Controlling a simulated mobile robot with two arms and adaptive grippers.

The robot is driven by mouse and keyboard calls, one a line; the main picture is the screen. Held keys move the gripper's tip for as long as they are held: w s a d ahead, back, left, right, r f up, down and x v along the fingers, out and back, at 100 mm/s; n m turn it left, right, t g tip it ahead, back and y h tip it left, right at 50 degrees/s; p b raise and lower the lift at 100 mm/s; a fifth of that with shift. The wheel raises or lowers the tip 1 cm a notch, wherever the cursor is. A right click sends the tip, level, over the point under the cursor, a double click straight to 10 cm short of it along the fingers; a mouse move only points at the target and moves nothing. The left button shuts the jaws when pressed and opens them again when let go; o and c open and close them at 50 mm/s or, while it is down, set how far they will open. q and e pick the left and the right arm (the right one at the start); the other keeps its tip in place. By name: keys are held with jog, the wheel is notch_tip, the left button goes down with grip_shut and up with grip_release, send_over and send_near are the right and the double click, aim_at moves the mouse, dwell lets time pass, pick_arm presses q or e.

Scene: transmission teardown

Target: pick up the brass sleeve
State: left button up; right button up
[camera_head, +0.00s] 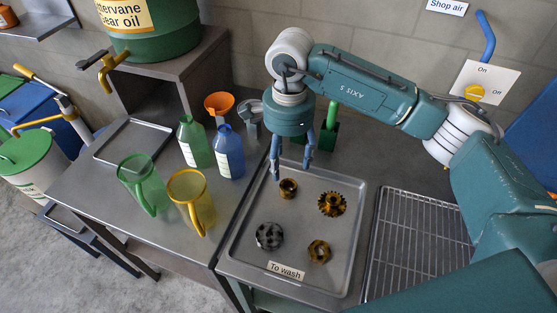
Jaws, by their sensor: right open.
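The brass sleeve (288,193), a short brown-gold ring, stands in the upper left part of the metal tray (235,254) labelled "To wash". My right gripper (291,171) points down just above and behind the sleeve in the picture. Its two blue fingers are spread apart, with nothing between them. I cannot tell exactly how high the fingertips are over the sleeve. My left gripper is not in view.
The tray also holds a brass toothed gear (332,204), a dark gear (269,236) and a brass nut-like part (318,251). A wire rack (420,245) lies to the right. Jugs (190,195), bottles (229,160) and an orange funnel (219,103) stand left.

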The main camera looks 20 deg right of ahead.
aim_at(288, 185)
jog(key=shift+w+f, duration=0.1)
jog(key=f+p, duration=0.1)
jog(key=f, duration=0.1)
jog(key=s+f, duration=0.1)
jog(key=f, duration=0.1)
jog(key=shift+s+p, duration=0.2)
jog(key=shift+p, duration=0.2)
jog(key=shift+w+f, duration=0.1)
jog(key=shift+f, duration=0.2)
jog(key=f+p, duration=0.3)
jog(key=f, duration=0.1)
jog(key=shift+d+f, duration=0.15)
jog(key=shift+d, duration=0.05)
jog(key=shift+f, duration=0.35)
jog(key=shift+w+f, duration=0.1)
jog(key=shift+f, duration=0.05)
jog(key=c, duration=0.8)
grip_shut()
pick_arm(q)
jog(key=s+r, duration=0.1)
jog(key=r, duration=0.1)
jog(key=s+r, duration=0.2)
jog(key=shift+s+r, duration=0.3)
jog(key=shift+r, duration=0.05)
